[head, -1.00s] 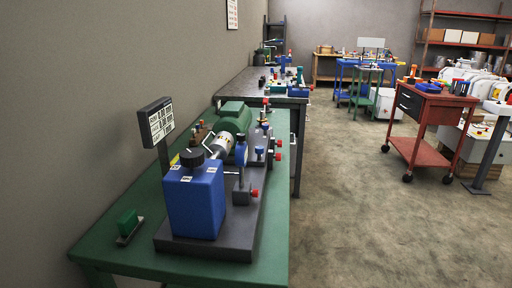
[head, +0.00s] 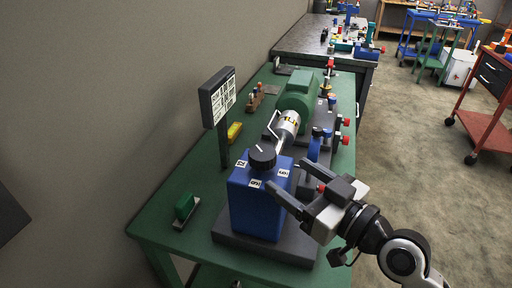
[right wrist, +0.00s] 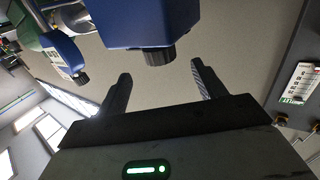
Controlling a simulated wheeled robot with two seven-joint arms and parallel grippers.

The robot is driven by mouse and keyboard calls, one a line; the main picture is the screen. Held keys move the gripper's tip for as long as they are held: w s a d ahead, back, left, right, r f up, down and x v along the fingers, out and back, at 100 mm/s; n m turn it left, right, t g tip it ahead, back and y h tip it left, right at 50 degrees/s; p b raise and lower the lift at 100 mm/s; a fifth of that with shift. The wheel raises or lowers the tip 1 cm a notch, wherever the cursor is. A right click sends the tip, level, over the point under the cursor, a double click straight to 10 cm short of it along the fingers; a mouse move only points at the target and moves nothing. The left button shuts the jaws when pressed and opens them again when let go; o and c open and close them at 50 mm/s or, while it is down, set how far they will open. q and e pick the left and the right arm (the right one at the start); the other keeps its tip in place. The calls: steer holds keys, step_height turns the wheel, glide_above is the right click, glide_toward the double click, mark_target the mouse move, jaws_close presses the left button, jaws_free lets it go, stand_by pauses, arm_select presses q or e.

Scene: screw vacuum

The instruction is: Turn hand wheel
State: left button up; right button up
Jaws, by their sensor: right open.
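The hand wheel is a black round knob (head: 262,157) with a light pointer mark, on top of a blue box (head: 256,208). The box stands on a dark base plate on the green bench. My right gripper (head: 284,174) is open and empty, beside the right side of the box, with its fingers pointing toward it. In the right wrist view the picture is turned over. A black knob (right wrist: 158,57) under a blue body (right wrist: 150,22) appears between and beyond the open fingers (right wrist: 160,80). I see no contact. My left gripper is not in view.
A sign on a post (head: 217,98) stands left behind the box. A green motor (head: 298,92) and silver shaft lie behind it. Open floor lies to the right, with a red cart (head: 490,130).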

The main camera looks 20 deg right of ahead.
mark_target(256, 148)
steer(key=p+x, duration=0.2)
steer(key=x, duration=0.8)
steer(key=shift+w+a, duration=0.15)
steer(key=shift+w, duration=0.05)
steer(key=c, duration=1)
